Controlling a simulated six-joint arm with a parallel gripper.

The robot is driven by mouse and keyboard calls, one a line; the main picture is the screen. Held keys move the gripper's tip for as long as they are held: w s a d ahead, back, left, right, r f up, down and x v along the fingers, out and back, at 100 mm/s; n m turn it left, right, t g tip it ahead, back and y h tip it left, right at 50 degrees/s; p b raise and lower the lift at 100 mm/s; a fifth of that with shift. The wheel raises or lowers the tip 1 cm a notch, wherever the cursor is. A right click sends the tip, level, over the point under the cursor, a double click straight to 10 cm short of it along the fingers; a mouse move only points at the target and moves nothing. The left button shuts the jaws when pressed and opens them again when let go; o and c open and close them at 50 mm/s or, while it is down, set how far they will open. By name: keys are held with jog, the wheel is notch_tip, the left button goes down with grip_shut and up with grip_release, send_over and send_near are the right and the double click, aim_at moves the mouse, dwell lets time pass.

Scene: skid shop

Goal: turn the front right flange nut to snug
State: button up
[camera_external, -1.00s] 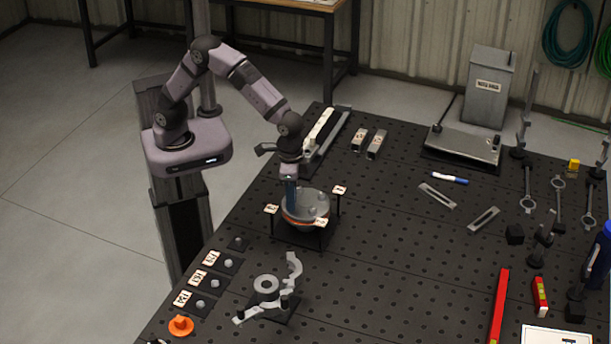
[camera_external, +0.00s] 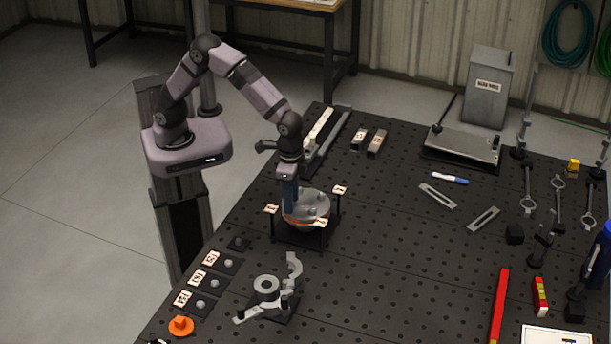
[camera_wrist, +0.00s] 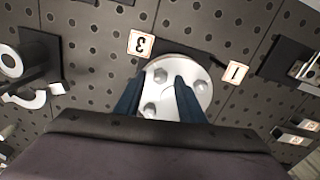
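The round grey flange (camera_external: 318,205) with an orange band below sits on a black stand among small numbered tags. In the wrist view the flange (camera_wrist: 205,92) shows as a pale disc with several nuts. One nut (camera_wrist: 160,75) lies near the fingertips, another (camera_wrist: 201,86) to the right, and one (camera_wrist: 150,107) between the fingers. My gripper (camera_external: 290,207) points down over the flange's left part. In the wrist view my gripper (camera_wrist: 159,80) has its two blue fingers apart, with the disc visible between them. I cannot tell whether they touch a nut, or which is front right.
Numbered tags on posts (camera_external: 341,190) surround the flange closely. A grey ring and curved bracket (camera_external: 267,285) stand in front. Small labelled plates (camera_external: 197,277) and an orange knob (camera_external: 181,326) are at the left edge.

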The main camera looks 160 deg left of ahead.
jog(key=shift+r, duration=0.1)
jog(key=shift+r+b, duration=1.05)
jog(key=shift+r, duration=2.55)
jog(key=shift+s+d+f+b, duration=0.15)
jog(key=shift+f+b, duration=0.15)
jog(key=shift+b, duration=0.5)
jog(key=shift+s+d+r, duration=0.1)
jog(key=shift+d+r, duration=0.05)
jog(key=shift+r, duration=0.05)
jog(key=shift+f+p, duration=0.9)
jog(key=shift+f, duration=2.8)
grip_shut()
